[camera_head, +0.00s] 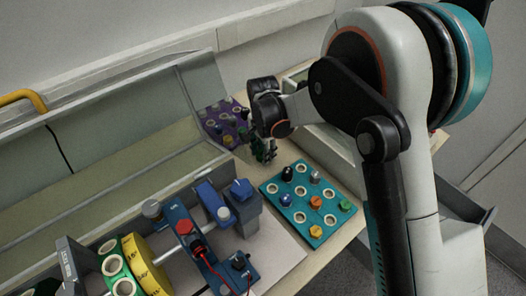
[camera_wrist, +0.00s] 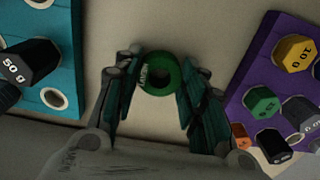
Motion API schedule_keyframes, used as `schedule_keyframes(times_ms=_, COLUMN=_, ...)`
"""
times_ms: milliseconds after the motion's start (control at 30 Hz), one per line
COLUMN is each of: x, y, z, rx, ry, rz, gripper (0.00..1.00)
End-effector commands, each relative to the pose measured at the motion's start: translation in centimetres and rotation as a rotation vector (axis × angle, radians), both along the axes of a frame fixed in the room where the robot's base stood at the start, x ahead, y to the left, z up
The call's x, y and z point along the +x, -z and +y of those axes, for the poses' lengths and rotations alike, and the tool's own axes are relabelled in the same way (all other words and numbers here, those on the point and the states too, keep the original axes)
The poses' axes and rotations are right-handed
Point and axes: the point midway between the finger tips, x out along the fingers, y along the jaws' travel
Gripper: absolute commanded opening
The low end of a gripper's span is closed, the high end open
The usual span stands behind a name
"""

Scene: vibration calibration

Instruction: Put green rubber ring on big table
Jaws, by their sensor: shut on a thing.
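The green rubber ring (camera_wrist: 160,74) shows in the wrist view with pale lettering on its side. My gripper (camera_wrist: 158,84) is shut on it, with one finger on each side. In the head view my gripper (camera_head: 264,152) is over the beige table (camera_head: 248,178), between the purple and teal trays. The ring is hard to make out there, behind the dark fingers. The table surface also shows behind the ring in the wrist view (camera_wrist: 190,28). I cannot tell whether the ring touches it.
A teal tray (camera_head: 271,188) with weights and holes lies to the right, and a purple tray (camera_head: 209,112) lies behind. A blue apparatus with a yellow disc (camera_head: 147,267) and green rings (camera_head: 112,265) stands at the front left. Some bare table lies between the trays.

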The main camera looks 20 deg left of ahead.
Motion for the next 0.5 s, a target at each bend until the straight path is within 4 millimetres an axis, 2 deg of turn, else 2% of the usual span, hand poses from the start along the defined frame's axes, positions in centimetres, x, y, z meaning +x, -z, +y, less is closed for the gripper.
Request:
schedule_keyframes(times_ms=67, x=0.0, y=0.3, z=0.0, rx=0.0, ry=0.0, rz=0.0, gripper=0.2)
schedule_keyframes(times_ms=100, x=0.0, y=0.35, z=0.0, rx=0.0, ry=0.0, rz=0.0, gripper=0.4)
schedule_keyframes(times_ms=200, x=0.0, y=0.26, z=0.0, rx=0.0, ry=0.0, rz=0.0, gripper=0.58)
schedule_keyframes(times_ms=500, x=0.0, y=0.21, z=0.0, rx=0.0, ry=0.0, rz=0.0, gripper=0.58)
